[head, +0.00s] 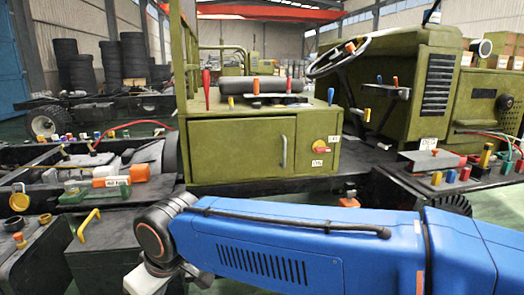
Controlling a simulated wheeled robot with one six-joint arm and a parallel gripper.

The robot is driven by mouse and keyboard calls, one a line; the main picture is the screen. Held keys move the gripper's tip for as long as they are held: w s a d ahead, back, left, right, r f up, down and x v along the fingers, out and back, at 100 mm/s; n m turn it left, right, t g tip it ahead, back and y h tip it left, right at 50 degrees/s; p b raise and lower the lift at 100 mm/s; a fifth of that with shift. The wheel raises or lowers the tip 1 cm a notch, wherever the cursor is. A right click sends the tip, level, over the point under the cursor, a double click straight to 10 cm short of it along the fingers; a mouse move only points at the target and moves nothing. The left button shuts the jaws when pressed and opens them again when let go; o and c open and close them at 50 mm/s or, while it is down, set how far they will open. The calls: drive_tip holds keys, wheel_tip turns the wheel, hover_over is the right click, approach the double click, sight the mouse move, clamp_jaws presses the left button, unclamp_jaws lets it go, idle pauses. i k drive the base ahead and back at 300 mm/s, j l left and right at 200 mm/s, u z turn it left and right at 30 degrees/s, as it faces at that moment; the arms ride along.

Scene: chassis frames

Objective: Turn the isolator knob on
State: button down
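A round yellow plate with a small red-orange knob (320,146) is on the right part of the front of the green cabinet (232,150), beside a door with a grey handle. It looks like the isolator knob. Small white labels sit below it and to its right. The knob is too small for me to tell which way it points. My blue arm crosses the lower right, in front of and below the cabinet, and bends down at a dark joint at the lower left. My gripper is outside the picture.
A steering wheel (339,55) and levers stand right of the cabinet. Red and orange handles stand on the cabinet top. Dark chassis rails with coloured fittings run left and right. A yellow handle (89,224) rises at the lower left. The space before the cabinet front looks clear above my arm.

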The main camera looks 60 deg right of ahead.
sight(319, 148)
drive_tip(key=i+z, duration=0.1)
drive_tip(key=z, duration=0.9)
drive_tip(key=k+z, duration=0.1)
drive_tip(key=z, duration=1.15)
